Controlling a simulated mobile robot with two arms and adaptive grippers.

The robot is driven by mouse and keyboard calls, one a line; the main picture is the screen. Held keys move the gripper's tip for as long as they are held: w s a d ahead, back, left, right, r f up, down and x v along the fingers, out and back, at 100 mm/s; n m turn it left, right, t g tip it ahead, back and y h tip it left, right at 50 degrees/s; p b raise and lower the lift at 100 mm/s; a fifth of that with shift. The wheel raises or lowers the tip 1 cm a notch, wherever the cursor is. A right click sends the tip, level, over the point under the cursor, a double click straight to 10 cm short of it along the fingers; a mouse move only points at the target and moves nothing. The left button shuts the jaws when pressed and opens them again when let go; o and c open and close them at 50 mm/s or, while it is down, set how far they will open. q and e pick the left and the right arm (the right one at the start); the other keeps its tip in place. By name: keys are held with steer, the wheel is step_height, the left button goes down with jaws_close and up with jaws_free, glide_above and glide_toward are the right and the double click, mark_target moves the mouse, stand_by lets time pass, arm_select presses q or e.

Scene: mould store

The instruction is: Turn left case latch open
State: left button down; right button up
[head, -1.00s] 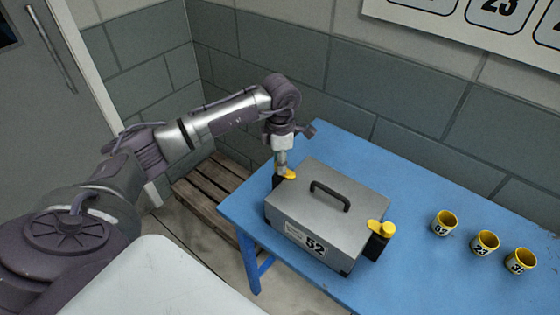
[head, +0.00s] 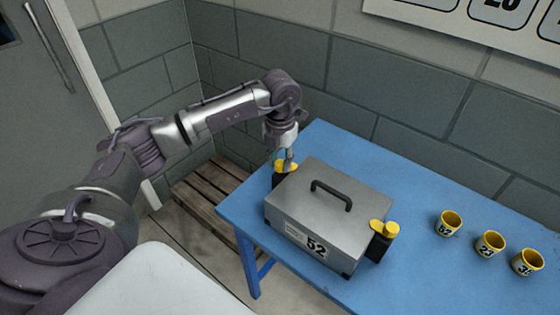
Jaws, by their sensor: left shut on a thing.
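A grey case (head: 330,200) with a black top handle (head: 332,192) and a label reading 52 stands on the blue table (head: 398,180). The left case latch (head: 279,168) has a yellow knob on a black body at the case's left end. My left gripper (head: 289,166) comes down over this latch, tilted, and is shut on its yellow knob. Its fingers partly hide the knob. The right case latch (head: 384,230), also yellow on black, stands at the case's right end with nothing touching it. My right gripper is out of view.
Three yellow cups with number labels stand at the table's right: one (head: 449,223), a middle one (head: 490,243) and one nearest the edge of view (head: 528,262). A wooden pallet (head: 205,190) lies on the floor left of the table. The grey block wall is close behind.

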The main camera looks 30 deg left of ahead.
mark_target(280, 163)
arm_select(q)
steer(key=n, duration=0.3)
steer(key=shift+n, duration=2.1)
steer(key=shift+w, duration=0.1)
steer(key=c, duration=0.8)
jaws_free()
step_height(280, 163, up, 12)
steer(key=shift+r, duration=0.1)
